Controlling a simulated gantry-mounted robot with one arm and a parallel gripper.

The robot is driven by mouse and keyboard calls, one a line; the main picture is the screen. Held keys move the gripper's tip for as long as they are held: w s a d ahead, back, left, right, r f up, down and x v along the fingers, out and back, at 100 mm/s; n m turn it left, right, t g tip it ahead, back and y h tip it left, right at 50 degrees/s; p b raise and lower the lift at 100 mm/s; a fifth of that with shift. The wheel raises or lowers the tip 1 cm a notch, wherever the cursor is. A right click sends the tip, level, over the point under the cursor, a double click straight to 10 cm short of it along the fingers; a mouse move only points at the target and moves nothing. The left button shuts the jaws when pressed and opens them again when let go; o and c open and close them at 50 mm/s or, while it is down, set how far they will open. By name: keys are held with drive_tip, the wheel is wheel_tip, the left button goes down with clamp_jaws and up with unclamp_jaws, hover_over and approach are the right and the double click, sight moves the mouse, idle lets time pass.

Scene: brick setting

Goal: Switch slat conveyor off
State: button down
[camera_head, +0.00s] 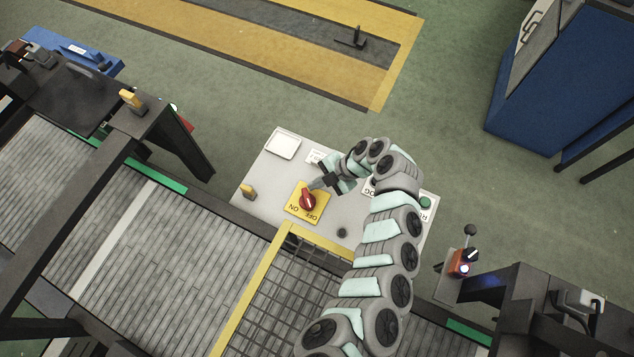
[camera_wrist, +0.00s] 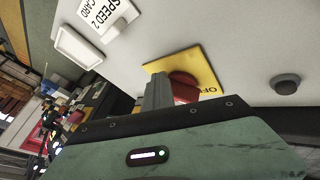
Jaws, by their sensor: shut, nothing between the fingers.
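The slat conveyor (camera_head: 150,250) runs across the lower left of the head view. On the pale control panel (camera_head: 262,170) beside it is a yellow plate (camera_head: 292,212) lettered ON and OFF, with a red rotary knob (camera_head: 307,201). I cannot tell clearly which word the knob points to. My gripper (camera_head: 317,185) is shut and empty, its tips close beside the knob. In the wrist view the grey fingers (camera_wrist: 157,92) stand just left of the red knob (camera_wrist: 185,86), over the yellow plate (camera_wrist: 205,62). Whether they touch it is unclear.
The panel also has a white tray (camera_head: 283,145), a yellow lever (camera_head: 248,191), a dark button (camera_head: 342,233) and a green button (camera_head: 425,202). A yellow-framed mesh guard (camera_head: 285,290) adjoins the panel. A post with a lever (camera_head: 465,260) stands at right.

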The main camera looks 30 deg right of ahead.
drive_tip(key=shift+d+f+b, duration=0.15)
drive_tip(key=shift+f+b, duration=0.05)
drive_tip(key=shift+b, duration=0.3)
drive_tip(key=d+b, duration=0.3)
drive_tip(key=b, duration=0.1)
drive_tip(key=shift+s+d+f, duration=0.2)
drive_tip(key=shift+s+d, duration=0.1)
drive_tip(key=shift+d, duration=0.1)
drive_tip(key=w+d+r+b, duration=0.1)
drive_tip(key=w+d+r, duration=0.1)
drive_tip(key=d+r, duration=0.3)
wheel_tip(320, 180, up, 4)
drive_tip(key=shift+w+f, duration=0.1)
drive_tip(key=shift+w, duration=0.2)
